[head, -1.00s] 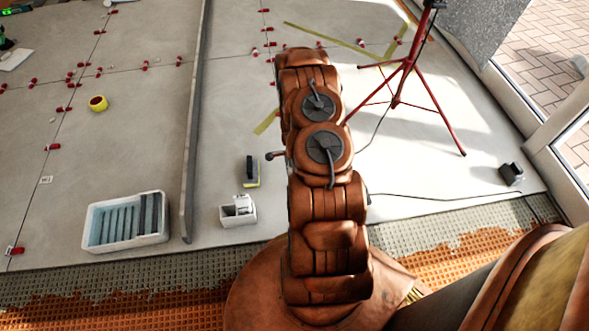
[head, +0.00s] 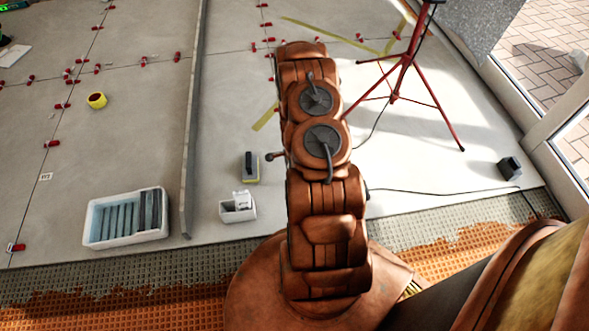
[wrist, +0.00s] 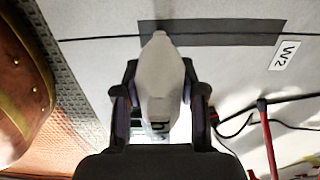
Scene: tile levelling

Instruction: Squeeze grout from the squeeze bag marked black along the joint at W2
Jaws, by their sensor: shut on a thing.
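In the wrist view my gripper (wrist: 159,85) is shut on a pale grey squeeze bag (wrist: 158,78), one finger on each side. The bag's tapered tip points up the picture, at the lower edge of a dark grey strip (wrist: 225,32) on the floor. I cannot tell whether the tip touches it. A thin joint line (wrist: 85,39) runs across the floor in line with this strip. A white label marked W2 (wrist: 285,55) lies at the strip's right end. The bag's marking is partly hidden and unreadable. In the head view my arm hides the gripper and bag.
A red tripod (head: 405,70) with a cable stands on the right. A long grey bar (head: 194,120) lies on the floor. Red clips line the joints.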

